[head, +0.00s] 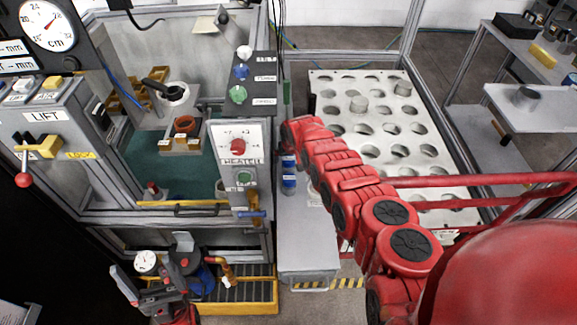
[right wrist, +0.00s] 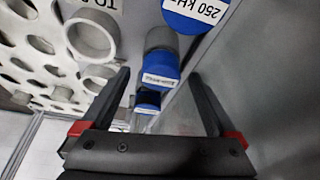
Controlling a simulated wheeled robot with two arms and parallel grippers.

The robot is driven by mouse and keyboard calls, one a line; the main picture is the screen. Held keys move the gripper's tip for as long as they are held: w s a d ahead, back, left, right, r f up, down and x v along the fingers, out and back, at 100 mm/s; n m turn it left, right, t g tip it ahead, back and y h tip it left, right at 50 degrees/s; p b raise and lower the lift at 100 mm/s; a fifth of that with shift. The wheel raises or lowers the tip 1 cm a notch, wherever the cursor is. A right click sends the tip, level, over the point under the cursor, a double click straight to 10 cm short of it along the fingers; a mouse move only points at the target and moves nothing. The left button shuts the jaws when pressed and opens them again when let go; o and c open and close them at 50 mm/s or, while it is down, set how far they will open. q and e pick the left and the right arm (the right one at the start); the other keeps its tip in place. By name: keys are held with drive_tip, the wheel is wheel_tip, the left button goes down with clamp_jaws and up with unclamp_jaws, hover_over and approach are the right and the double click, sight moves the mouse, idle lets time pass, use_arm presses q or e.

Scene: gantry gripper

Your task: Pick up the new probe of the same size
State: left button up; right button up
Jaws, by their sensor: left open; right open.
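In the right wrist view, my right gripper (right wrist: 159,74) is open. A grey cylinder with a blue labelled end (right wrist: 160,66) shows between its fingers; I cannot tell whether they touch it. A smaller-looking blue piece (right wrist: 147,100) lies beyond it. In the head view, a blue-and-white labelled cylinder (head: 288,184) stands on the grey cabinet (head: 307,262), beside my right arm, which hides the right gripper.
A white perforated rack (head: 345,128) holds a few grey cylinders at right, behind a red rail. A heater panel (head: 240,150) and lift panel (head: 45,130) front the left enclosure. A grey ring (right wrist: 92,38) and a grey wall (right wrist: 245,80) flank the right gripper.

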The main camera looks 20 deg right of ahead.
clamp_jaws()
idle(0.4)
drive_tip(key=shift+r, duration=0.15)
